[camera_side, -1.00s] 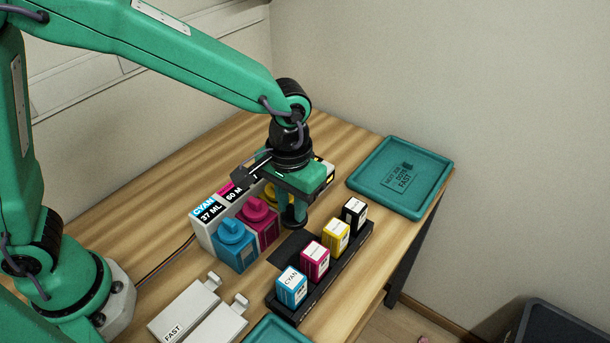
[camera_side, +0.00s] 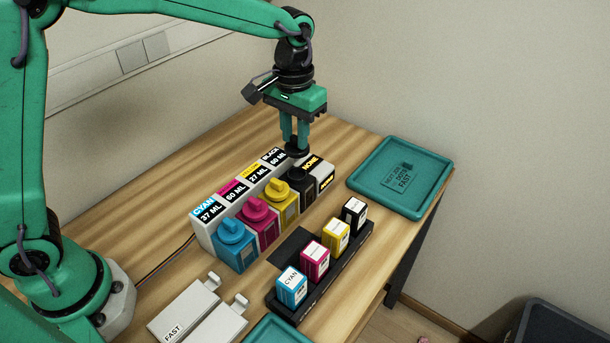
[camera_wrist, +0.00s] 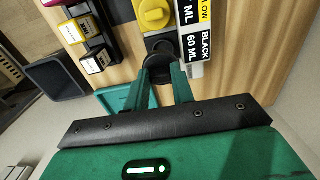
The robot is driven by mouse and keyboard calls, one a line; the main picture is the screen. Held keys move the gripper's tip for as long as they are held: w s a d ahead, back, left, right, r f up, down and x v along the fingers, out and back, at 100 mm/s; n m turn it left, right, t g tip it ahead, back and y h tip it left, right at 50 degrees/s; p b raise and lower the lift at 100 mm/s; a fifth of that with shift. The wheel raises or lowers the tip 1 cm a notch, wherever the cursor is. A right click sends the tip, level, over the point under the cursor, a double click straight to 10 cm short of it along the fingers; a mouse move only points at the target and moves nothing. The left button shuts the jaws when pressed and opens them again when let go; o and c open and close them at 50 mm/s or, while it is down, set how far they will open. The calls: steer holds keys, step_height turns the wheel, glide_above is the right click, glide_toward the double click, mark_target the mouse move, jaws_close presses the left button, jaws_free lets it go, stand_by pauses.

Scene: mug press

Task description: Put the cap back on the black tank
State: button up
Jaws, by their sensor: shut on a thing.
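My gripper (camera_side: 296,142) points down and is shut on a round black cap (camera_side: 297,153). The cap shows between the fingertips in the wrist view (camera_wrist: 158,66). The black tank (camera_side: 306,187) stands at the right end of the row of tanks, just below the cap. In the side view the cap appears raised above the tank's top; the exact gap and alignment are hard to tell. In the wrist view the cap and fingers partly hide the black tank (camera_wrist: 158,41).
The cyan (camera_side: 236,247), magenta (camera_side: 262,224) and yellow (camera_side: 284,204) tanks have their caps on. A teal tray (camera_side: 440,203) lies at right.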

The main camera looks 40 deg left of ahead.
mark_target(295, 145)
steer(key=shift+w+a+r, duration=0.15)
steer(key=shift+w+a, duration=0.05)
steer(key=shift+f, duration=3.2)
steer(key=shift+f, duration=0.2)
stand_by(0.3)
steer(key=o, duration=1.5)
steer(key=shift+r, duration=0.15)
